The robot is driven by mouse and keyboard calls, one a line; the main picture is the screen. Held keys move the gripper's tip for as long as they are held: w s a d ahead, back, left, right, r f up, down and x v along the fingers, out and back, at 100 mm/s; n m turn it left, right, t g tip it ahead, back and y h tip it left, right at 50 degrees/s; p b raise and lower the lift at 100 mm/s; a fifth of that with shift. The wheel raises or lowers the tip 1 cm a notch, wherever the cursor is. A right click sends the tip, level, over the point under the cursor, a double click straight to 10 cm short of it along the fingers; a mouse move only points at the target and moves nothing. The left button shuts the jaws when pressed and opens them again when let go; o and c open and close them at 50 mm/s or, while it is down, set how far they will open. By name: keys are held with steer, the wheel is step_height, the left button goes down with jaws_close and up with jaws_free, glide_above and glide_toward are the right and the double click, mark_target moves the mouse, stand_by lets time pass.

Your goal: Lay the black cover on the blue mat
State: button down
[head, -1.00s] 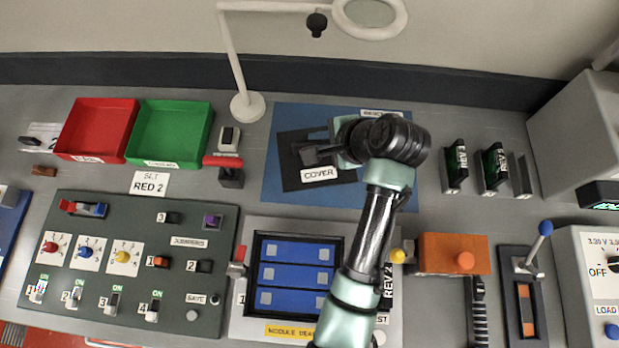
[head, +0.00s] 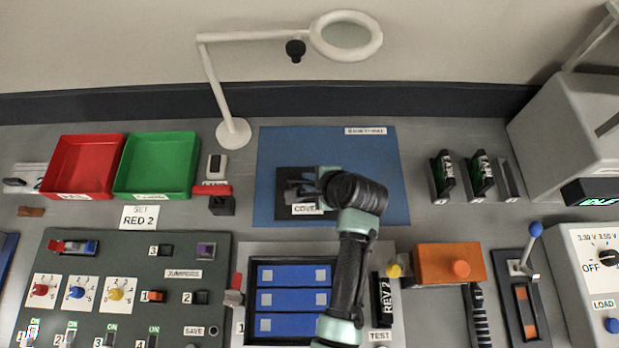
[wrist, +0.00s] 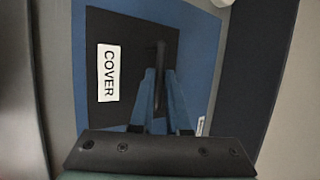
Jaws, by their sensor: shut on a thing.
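The black cover (head: 283,185) with a white COVER label is over the lower left part of the blue mat (head: 320,148). Its right part is hidden behind my arm in the head view. My gripper (head: 318,186) is at the cover's upright handle. In the wrist view the fingers of my gripper (wrist: 162,85) are shut on the handle, and the cover (wrist: 125,40) looks flat and parallel to the mat (wrist: 205,50). I cannot tell whether its underside touches the mat.
A magnifier lamp base (head: 233,132) stands left of the mat, beside a green tray (head: 155,191) and a red tray (head: 80,192). Upright boards (head: 445,175) stand to the right. A module bay with blue modules (head: 292,274) is in front. The mat's back part is clear.

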steer(key=c, duration=0.9)
jaws_free()
steer(key=shift+r, duration=0.15)
steer(key=v, duration=1.2)
steer(key=w+r+n+t+h, duration=0.1)
steer(key=w+r+n+t, duration=0.25)
steer(key=r, duration=0.75)
steer(key=w+r+n+t+h, duration=0.1)
steer(key=w+r+n+t, duration=0.25)
steer(key=r, duration=0.65)
steer(key=w+r+n+t+h, duration=0.2)
steer(key=w+r+t, duration=0.25)
steer(key=r, duration=0.65)
steer(key=s+a+r+n+t, duration=0.2)
steer(key=s+r+n+t, duration=0.2)
steer(key=r, duration=0.9)
steer(key=s+a+r+n+t, duration=0.2)
steer(key=s+r+t, duration=0.4)
steer(key=r, duration=0.8)
steer(key=s+n, duration=0.1)
steer(key=s, duration=0.2)
steer(key=shift+s+a+r+n, duration=0.15)
steer(key=shift+a+r+n, duration=0.05)
steer(key=shift+n, duration=0.2)
